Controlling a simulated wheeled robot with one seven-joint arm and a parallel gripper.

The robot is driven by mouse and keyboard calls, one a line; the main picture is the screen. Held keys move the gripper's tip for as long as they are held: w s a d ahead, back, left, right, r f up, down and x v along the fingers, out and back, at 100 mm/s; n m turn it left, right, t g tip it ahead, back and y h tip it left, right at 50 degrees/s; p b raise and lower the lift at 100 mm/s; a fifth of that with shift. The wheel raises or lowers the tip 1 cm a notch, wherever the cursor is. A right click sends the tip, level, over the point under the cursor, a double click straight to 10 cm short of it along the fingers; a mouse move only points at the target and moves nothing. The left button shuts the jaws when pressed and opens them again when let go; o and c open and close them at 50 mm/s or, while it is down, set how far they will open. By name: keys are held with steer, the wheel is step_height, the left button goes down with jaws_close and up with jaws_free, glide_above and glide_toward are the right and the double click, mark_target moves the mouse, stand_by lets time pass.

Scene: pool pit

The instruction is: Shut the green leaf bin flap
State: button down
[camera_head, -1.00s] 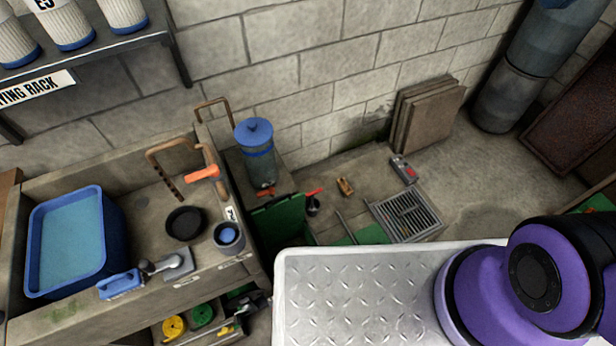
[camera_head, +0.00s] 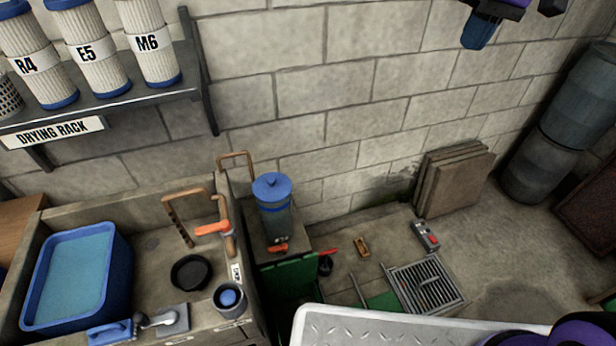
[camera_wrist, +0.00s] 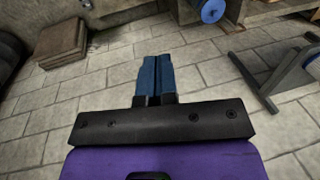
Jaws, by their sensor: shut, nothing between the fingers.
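The green leaf bin (camera_head: 288,279) shows in the head view as dark green panels in the gap between the stone sink counter and the low ledge. A second green patch (camera_head: 383,301) lies to its right. The silver deck edge hides the lower part. I cannot tell how far the flap stands open. My gripper (camera_head: 476,43) is at the top right of the head view, high in front of the block wall and well away from the bin. In the wrist view its blue fingers (camera_wrist: 155,78) are together and empty. I cannot make out the bin in that view.
A blue-lidded canister (camera_head: 273,205) stands just behind the bin. The sink counter with a blue tub (camera_head: 75,275) is at left, under a drying rack (camera_head: 110,100). A floor grate (camera_head: 427,285) and leaning slabs (camera_head: 455,182) are at right. Some floor there is clear.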

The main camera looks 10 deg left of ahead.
steer(key=w+a+f+n+g+y, duration=0.1)
steer(key=w+a+f+n+g, duration=0.1)
steer(key=w+a+f, duration=0.6)
steer(key=w+a+f+n+g+y, duration=0.1)
steer(key=w+a+f+g+y, duration=0.2)
steer(key=f, duration=1)
steer(key=w+a+f+n+g, duration=0.2)
steer(key=w+a+f, duration=0.2)
steer(key=w+f, duration=0.45)
steer(key=n+g+y, duration=0.2)
steer(key=g+y, duration=0.2)
steer(key=y, duration=0.1)
glide_toward(296, 255)
steer(key=s+a+f, duration=0.2)
steer(key=a, duration=0.2)
steer(key=shift+s+d, duration=0.1)
steer(key=shift+s, duration=0.45)
